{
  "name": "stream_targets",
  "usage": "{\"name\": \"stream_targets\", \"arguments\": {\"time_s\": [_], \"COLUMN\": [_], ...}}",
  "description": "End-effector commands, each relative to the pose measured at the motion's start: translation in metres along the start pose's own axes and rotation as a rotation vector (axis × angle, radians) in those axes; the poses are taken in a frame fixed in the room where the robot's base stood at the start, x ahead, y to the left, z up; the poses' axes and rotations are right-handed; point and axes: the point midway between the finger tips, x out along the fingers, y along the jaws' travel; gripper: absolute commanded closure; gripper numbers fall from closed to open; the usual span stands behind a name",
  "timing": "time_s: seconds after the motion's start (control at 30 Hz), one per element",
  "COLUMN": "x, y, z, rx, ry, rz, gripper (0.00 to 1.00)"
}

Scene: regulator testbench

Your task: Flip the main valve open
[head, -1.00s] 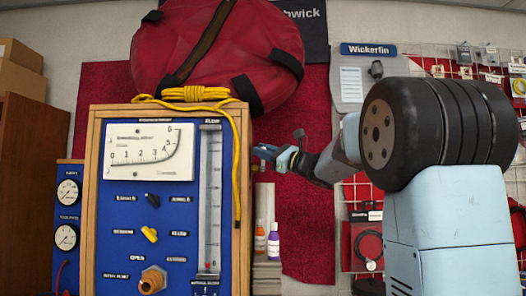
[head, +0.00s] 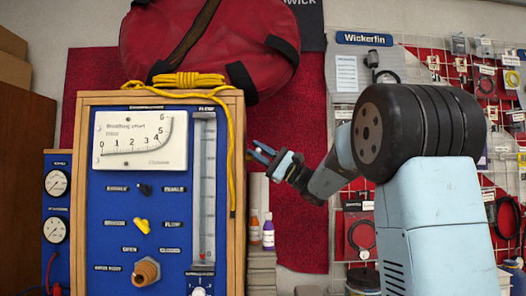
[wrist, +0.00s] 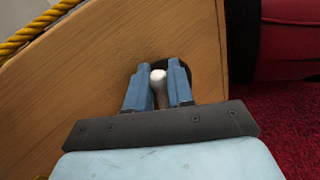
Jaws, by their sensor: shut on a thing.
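A pale metal lever (wrist: 159,88) with a rounded end shows between my fingertips in the wrist view, beside the side face of the wooden case (wrist: 100,65). A dark round part sits behind it and is mostly hidden. My gripper (wrist: 159,66) is shut on this lever, one blue finger on each side. In the head view my gripper (head: 262,152) is at the right side of the wooden case (head: 238,270), level with the lower part of the chart dial. The lever is too small or hidden to make out there.
The case's blue front carries a chart dial (head: 140,140), a tall flow tube (head: 203,190), a yellow knob (head: 142,225) and a brass fitting (head: 146,271). Yellow rope (head: 189,80) hangs over its right edge. Small bottles (head: 268,231) stand below my gripper; a red bag (head: 215,40) lies above.

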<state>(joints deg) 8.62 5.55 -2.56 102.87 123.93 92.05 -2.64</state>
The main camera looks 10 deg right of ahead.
Motion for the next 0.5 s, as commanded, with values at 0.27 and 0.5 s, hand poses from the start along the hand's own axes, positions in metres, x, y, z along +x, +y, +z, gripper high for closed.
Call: {"name": "stream_targets", "arguments": {"time_s": [0.27, 0.5], "x": [0.0026, 0.0028], "y": [0.0064, 0.0070], "z": [0.0005, 0.0005], "rx": [-0.006, -0.004], "ry": [-0.017, -0.017], "rz": [0.005, 0.006], "gripper": [1.00, 1.00]}}
